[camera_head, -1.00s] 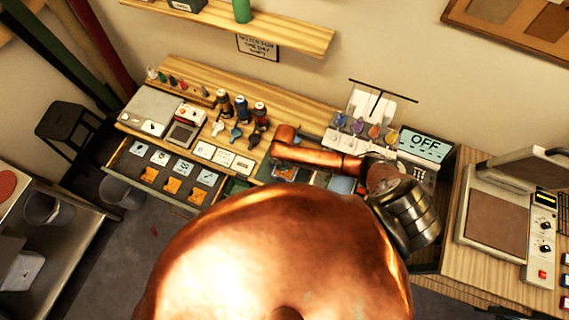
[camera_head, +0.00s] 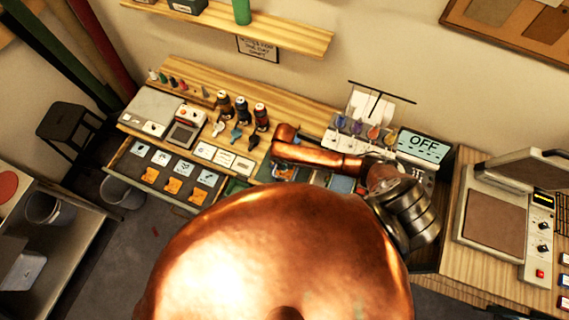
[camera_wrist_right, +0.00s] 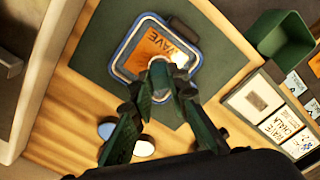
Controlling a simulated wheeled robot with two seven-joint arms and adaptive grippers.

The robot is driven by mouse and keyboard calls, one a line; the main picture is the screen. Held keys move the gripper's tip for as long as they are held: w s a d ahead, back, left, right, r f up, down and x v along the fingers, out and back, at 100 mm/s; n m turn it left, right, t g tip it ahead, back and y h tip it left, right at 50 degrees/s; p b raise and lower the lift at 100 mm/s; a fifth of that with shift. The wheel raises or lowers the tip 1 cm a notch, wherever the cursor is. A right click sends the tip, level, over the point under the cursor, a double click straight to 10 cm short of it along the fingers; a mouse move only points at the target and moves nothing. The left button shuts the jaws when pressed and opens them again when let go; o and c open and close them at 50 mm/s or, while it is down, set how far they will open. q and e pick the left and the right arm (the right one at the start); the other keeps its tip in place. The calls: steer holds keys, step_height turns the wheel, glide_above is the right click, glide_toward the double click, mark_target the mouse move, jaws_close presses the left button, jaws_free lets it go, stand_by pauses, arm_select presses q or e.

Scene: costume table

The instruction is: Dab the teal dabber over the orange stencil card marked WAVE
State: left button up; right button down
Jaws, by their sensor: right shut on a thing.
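The orange stencil card marked WAVE (camera_wrist_right: 152,50) lies in a blue-rimmed frame (camera_wrist_right: 113,62) on a dark green mat (camera_wrist_right: 95,52). My right gripper (camera_wrist_right: 160,88) is over the lower part of the card. Its fingers are shut on a small teal-grey piece, apparently the dabber (camera_wrist_right: 159,72), mostly hidden between them. I cannot tell whether it touches the card. A pale spot (camera_wrist_right: 180,60) shows beside the fingers. In the head view my right forearm covers the gripper, and a bit of orange card (camera_head: 284,172) shows below it. My left gripper is out of view.
Several bottles (camera_head: 241,108) stand behind the work area. An open drawer (camera_head: 160,180) holds white and orange cards. A green bin (camera_wrist_right: 283,38) stands right of the mat in the wrist view. An OFF sign (camera_head: 424,144) and a press (camera_head: 497,215) are at the right.

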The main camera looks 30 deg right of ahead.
steer(key=shift+r, duration=2.75)
steer(key=shift+s+d+f+b, duration=0.1)
steer(key=shift+s+f+b, duration=0.15)
steer(key=shift+f, duration=0.75)
steer(key=shift+s+f+b, duration=0.15)
steer(key=shift+s+f, duration=0.05)
steer(key=shift+f, duration=0.75)
steer(key=shift+s+d+f+b, duration=0.1)
steer(key=shift+s+f+b, duration=0.15)
steer(key=shift+f, duration=0.75)
steer(key=shift+f, duration=0.5)
steer(key=shift+s+a+f, duration=0.1)
